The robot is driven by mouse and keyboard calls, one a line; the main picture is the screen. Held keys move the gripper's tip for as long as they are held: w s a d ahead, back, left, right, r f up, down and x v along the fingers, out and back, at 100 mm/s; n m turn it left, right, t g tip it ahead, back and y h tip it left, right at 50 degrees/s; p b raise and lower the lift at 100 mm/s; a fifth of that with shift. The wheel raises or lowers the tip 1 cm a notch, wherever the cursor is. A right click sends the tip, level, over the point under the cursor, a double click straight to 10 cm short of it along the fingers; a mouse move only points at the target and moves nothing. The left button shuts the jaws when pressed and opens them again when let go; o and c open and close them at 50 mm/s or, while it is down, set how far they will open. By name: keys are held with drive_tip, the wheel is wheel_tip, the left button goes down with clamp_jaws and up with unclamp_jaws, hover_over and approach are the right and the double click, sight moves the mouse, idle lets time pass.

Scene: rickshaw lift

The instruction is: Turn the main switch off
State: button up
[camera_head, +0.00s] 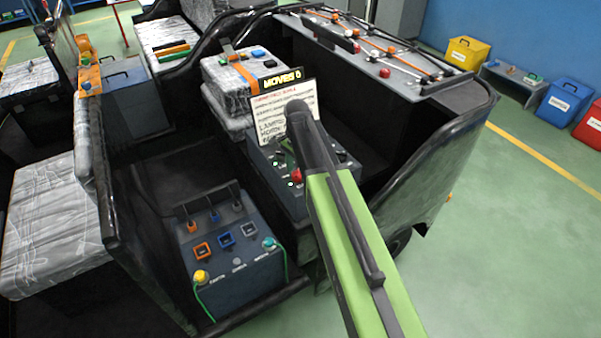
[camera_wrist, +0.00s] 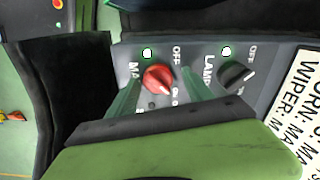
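The main switch is a red rotary knob (camera_wrist: 158,78) on a grey panel in the wrist view. Its label is partly covered and starts "MA"; OFF stands above the knob and ON at its lower right. The knob's pointer direction is hard to make out. A small green light (camera_wrist: 147,51) glows above it. My gripper (camera_wrist: 160,86) has one green finger on each side of the knob, with small gaps; contact cannot be seen. In the head view the red knob (camera_head: 297,175) shows beside my green arm, which hides most of the gripper.
A black LAMP knob (camera_wrist: 236,73) with its own green light sits close to the right. A printed card (camera_head: 285,108) stands behind the panel. A grey box with coloured switches (camera_head: 228,245) is at the lower left. Dark vehicle walls surround the panel.

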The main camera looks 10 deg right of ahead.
drive_tip(key=c, duration=1.2)
drive_tip(key=shift+w+d, duration=0.1)
drive_tip(key=shift+d, duration=0.25)
clamp_jaws()
drive_tip(key=shift+a, duration=0.25)
drive_tip(key=shift+a+n, duration=0.2)
drive_tip(key=shift+n, duration=0.6)
drive_tip(key=n, duration=1.2)
drive_tip(key=shift+s, duration=0.2)
drive_tip(key=shift+d+n, duration=0.1)
drive_tip(key=shift+n, duration=2)
